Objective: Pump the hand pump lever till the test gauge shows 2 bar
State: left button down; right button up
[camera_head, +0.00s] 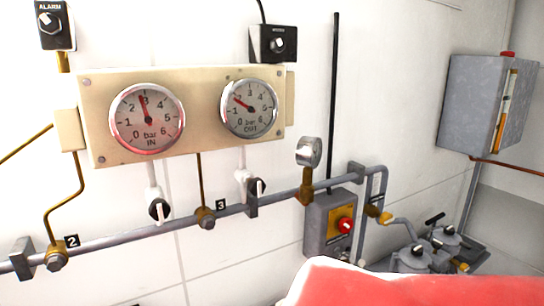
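A tall black rod (333,95) stands nearly upright at a grey box (317,226) with a yellow plate and red knob (345,225). It may be the hand pump lever; I cannot tell for sure. A small round gauge (309,152) stands on the grey pipe beside the rod. It may be the test gauge; its dial is too oblique and small to read. The IN gauge (148,119) reads just under 3 bar. The OUT gauge (249,108) needle points near 2. Neither gripper is in view.
A grey pipe (130,238) with valves runs along the white wall. A grey cabinet (480,105) hangs at the right. Grey flanged fittings (412,257) with black handles sit at the lower right. A red rounded surface (400,285) covers the bottom foreground.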

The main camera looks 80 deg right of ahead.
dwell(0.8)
pick_arm(q)
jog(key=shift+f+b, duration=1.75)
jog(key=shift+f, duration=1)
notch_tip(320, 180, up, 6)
jog(key=p, duration=0.4)
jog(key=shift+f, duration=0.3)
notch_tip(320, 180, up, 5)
jog(key=p, duration=0.4)
